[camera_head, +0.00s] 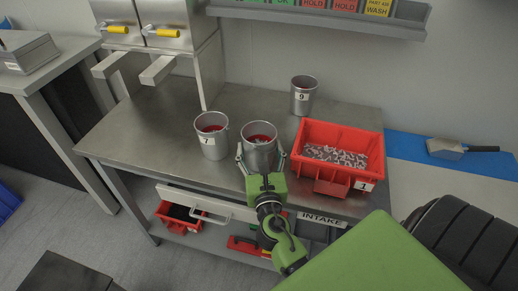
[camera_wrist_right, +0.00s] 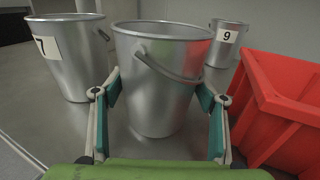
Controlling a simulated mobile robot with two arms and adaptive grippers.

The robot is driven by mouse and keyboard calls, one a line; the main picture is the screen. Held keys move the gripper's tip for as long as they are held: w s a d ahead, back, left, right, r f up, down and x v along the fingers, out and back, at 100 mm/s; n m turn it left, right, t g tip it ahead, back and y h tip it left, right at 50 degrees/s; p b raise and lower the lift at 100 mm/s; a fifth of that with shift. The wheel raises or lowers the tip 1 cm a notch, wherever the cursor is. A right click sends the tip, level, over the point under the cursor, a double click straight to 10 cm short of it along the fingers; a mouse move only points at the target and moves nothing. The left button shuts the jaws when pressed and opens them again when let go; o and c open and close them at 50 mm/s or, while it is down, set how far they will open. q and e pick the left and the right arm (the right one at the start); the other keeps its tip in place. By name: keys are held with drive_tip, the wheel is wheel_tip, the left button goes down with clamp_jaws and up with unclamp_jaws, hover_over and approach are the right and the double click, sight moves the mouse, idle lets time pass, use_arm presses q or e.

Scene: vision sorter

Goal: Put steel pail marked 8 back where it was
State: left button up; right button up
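A steel pail (camera_head: 259,154) stands near the front edge of the steel bench, between pail 7 and the red bin. No number shows on it, so I cannot read an 8. Its handle hangs on the side facing me, and its inside looks red. It fills the middle of the right wrist view (camera_wrist_right: 158,92). My right gripper (camera_head: 261,160) has its two fingers on either side of this pail, with the pads appearing to touch its wall. No lift off the bench is clear. My left gripper is out of view.
Pail 7 (camera_head: 212,142) stands close on the left and pail 9 (camera_head: 302,103) behind. A red bin (camera_head: 371,157) of small parts is close on the right. The steel bench (camera_head: 150,133) is bare to the left. A drawer below the front edge stands open.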

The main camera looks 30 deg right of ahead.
drive_tip(key=shift+r+p, duration=0.3)
drive_tip(key=shift+r, duration=0.1)
drive_tip(key=b+v, duration=0.1)
drive_tip(key=v, duration=0.2)
drive_tip(key=b+v, duration=0.1)
drive_tip(key=v, duration=0.3)
drive_tip(key=b+v, duration=0.1)
drive_tip(key=v, duration=0.3)
drive_tip(key=shift+f, duration=0.35)
drive_tip(key=shift+s+a+r+b, duration=0.2)
drive_tip(key=shift+s+b, duration=0.15)
drive_tip(key=shift+s, duration=0.15)
